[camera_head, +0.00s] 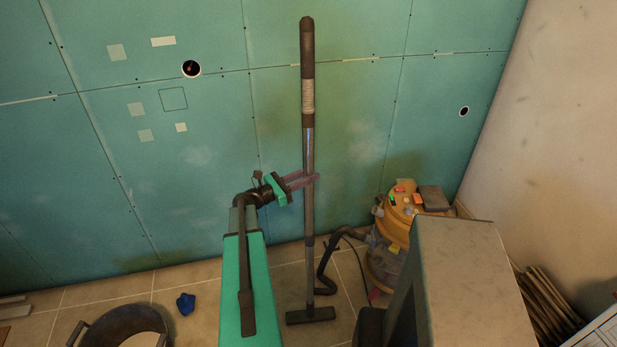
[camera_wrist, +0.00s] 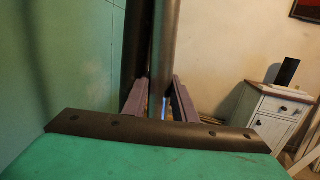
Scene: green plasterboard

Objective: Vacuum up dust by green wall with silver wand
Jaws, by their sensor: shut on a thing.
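The silver wand (camera_head: 309,215) stands upright in front of the green wall (camera_head: 215,130), with a dark grip at its top and a flat dark floor head (camera_head: 311,315) at the tiled floor. My gripper (camera_head: 302,183) is shut on the wand's tube around mid-height. In the wrist view the tube (camera_wrist: 163,60) runs up between my gripper's two purple-grey fingers (camera_wrist: 158,100). A dark hose bends beside the lower tube toward the orange vacuum (camera_head: 390,262) on the right. Pale dusty patches show on the wall; I cannot make out dust on the floor.
A dark bucket (camera_head: 120,325) and a crumpled blue thing (camera_head: 186,303) are on the floor at left. A grey block-like thing (camera_head: 470,280) fills the right foreground. Planks (camera_head: 545,300) lean at right. A white cabinet (camera_wrist: 270,115) shows in the wrist view.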

